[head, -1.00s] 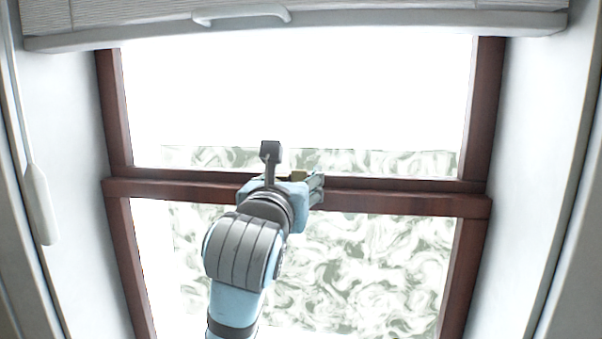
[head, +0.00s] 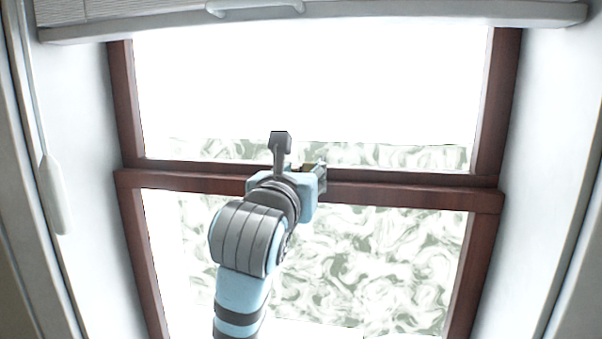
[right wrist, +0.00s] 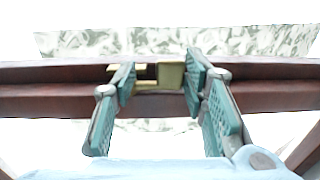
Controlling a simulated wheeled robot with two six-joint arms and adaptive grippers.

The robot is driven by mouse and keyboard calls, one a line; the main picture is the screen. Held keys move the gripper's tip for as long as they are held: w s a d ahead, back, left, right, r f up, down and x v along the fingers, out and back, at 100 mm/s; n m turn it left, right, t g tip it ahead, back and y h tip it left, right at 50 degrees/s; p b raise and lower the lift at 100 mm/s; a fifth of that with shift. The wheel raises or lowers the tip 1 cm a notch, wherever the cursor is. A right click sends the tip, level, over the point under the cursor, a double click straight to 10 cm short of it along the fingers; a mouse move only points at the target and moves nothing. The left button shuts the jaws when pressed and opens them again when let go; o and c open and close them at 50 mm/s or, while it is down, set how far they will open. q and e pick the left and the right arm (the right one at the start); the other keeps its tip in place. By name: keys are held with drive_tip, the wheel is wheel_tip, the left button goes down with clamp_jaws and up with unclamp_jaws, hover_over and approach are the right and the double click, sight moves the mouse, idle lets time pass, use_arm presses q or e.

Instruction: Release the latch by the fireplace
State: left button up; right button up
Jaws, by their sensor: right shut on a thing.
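The latch (right wrist: 170,76) is a small brass-coloured fitting on the dark red-brown middle rail (right wrist: 55,92) of the window. In the right wrist view it sits between the two green-padded fingers of my right gripper (right wrist: 160,78), which is shut on it. In the head view my right gripper (head: 309,170) reaches up to the middle of the rail (head: 400,193), and its wrist hides most of the latch. My left gripper is in neither view.
A white blind (head: 330,12) with a handle hangs across the top of the window. A white pull (head: 52,195) hangs on a cord at the left. White side walls (head: 550,150) flank the window. Patterned glass (head: 370,260) lies below the rail.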

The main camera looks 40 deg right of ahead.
sight(310, 168)
drive_tip(key=m+g+h, duration=0.1)
drive_tip(key=a+m+g, duration=0.1)
drive_tip(key=g, duration=0.1)
drive_tip(key=shift+w+h, duration=0.15)
drive_tip(key=shift+h, duration=0.25)
drive_tip(key=m+g, duration=0.2)
drive_tip(key=g, duration=0.1)
drive_tip(key=a+m+g+h, duration=0.1)
drive_tip(key=g, duration=0.1)
drive_tip(key=shift+w+a+m+g+h, duration=0.1)
drive_tip(key=shift+w+m+g+h, duration=0.1)
drive_tip(key=shift+m+g+h, duration=0.15)
drive_tip(key=m+g, duration=0.1)
drive_tip(key=g, duration=0.1)
drive_tip(key=m+g, duration=0.2)
drive_tip(key=w+a+m+g, duration=0.1)
drive_tip(key=g, duration=0.1)
drive_tip(key=shift+a, duration=0.1)
drive_tip(key=shift+w+a+m+g+y, duration=0.15)
drive_tip(key=shift+m+g+y, duration=0.6)
drive_tip(key=shift+g, duration=0.4)
drive_tip(key=shift+f, duration=0.1)
drive_tip(key=o, duration=1.2)
drive_tip(key=shift+c, duration=0.2)
